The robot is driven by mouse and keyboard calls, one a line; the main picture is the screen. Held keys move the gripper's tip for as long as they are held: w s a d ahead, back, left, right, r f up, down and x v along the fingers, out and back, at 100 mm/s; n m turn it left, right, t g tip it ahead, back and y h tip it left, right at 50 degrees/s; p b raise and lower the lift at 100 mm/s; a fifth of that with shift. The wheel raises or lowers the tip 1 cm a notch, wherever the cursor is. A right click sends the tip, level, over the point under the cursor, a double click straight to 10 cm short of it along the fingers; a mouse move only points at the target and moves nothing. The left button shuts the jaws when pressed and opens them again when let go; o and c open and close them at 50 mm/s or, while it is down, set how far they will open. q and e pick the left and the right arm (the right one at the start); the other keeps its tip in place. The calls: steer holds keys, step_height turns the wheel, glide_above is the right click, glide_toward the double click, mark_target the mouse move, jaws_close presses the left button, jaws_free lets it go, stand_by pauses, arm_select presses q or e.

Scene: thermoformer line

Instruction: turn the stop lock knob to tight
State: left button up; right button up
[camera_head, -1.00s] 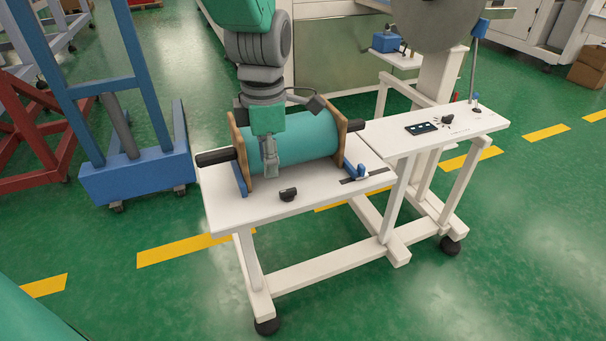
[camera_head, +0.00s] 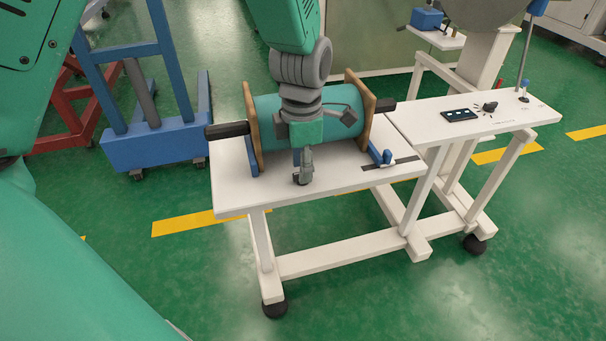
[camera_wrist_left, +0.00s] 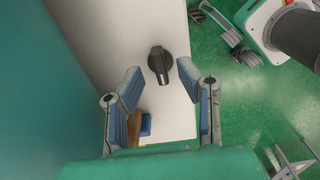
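A black knob (camera_wrist_left: 160,65) with a raised grip bar stands on the white table top in the left wrist view. I take it for the stop lock knob. My left gripper (camera_wrist_left: 160,72) is open there, one finger on each side of the knob, with gaps on both sides. I see no contact. In the head view my left gripper (camera_head: 303,178) points down at the front of the white table (camera_head: 235,190) and hides this knob. A small blue stop (camera_head: 381,157) sits by a dark slot to its right. My right gripper does not show.
A teal roll (camera_head: 268,110) between wooden end discs lies just behind my left gripper. At right, a panel (camera_head: 545,112) carries a dark display (camera_head: 459,115) and another black knob (camera_head: 490,107) with marks around it. A blue frame (camera_head: 150,145) stands at left.

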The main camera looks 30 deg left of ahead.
arm_select(q)
steer(key=shift+f, duration=0.85)
steer(key=shift+d, duration=0.1)
jaws_close()
